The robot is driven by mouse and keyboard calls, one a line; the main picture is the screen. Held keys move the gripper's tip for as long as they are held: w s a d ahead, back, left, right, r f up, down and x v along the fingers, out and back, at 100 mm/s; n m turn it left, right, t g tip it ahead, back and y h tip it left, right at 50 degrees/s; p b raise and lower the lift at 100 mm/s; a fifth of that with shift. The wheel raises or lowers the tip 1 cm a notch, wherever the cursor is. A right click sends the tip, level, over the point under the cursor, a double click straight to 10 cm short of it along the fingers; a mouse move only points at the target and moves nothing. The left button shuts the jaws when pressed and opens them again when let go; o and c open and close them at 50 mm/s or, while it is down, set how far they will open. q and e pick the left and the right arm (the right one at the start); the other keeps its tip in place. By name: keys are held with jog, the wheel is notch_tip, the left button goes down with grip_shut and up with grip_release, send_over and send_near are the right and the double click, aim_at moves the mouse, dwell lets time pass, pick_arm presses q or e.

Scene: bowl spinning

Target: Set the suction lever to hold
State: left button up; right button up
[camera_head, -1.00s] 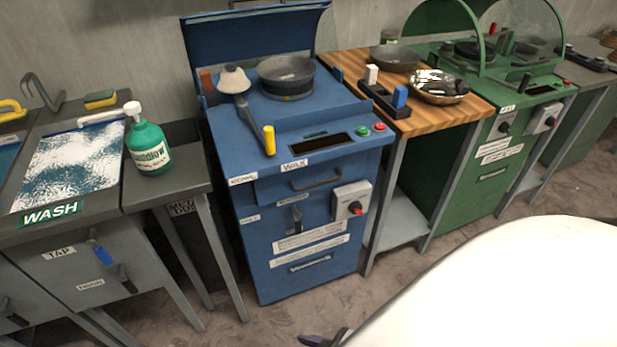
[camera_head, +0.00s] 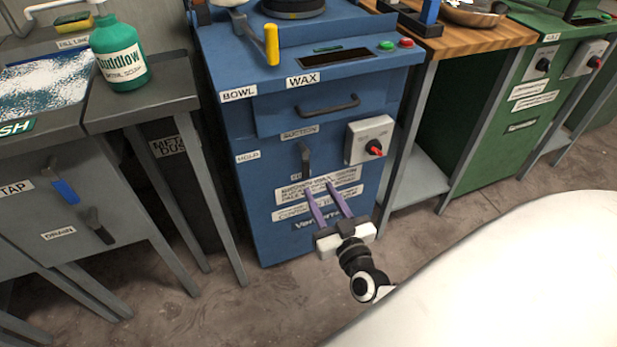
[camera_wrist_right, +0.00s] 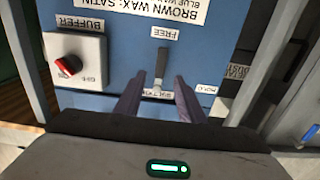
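The suction lever (camera_head: 306,160) is a dark handle on the front of the blue cabinet (camera_head: 262,205), under a label reading SUCTION. It hangs straight down. A HOLD label (camera_head: 247,157) is to its left. The upside-down right wrist view shows the lever (camera_wrist_right: 160,68) lying along the line from the SUCTION label to the FREE label (camera_wrist_right: 164,32). My right gripper (camera_head: 318,187) is open and empty, its purple fingers pointing at the cabinet just below the lever. In the wrist view the lever appears between the fingertips (camera_wrist_right: 158,80), with no visible contact. My left gripper is out of view.
A grey BUFFER switch box (camera_head: 370,140) with a red knob is right of the lever. A drawer handle (camera_head: 328,106) is above it. A yellow-tipped lever (camera_head: 271,45) sticks out at the cabinet top. A grey side table (camera_head: 140,105) with a green bottle (camera_head: 118,55) stands left.

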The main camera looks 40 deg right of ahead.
aim_at(306, 169)
jog(key=b+x, duration=0.1)
jog(key=x, duration=0.7)
jog(key=shift+w+b, duration=0.25)
jog(key=shift+b, duration=0.15)
grip_shut()
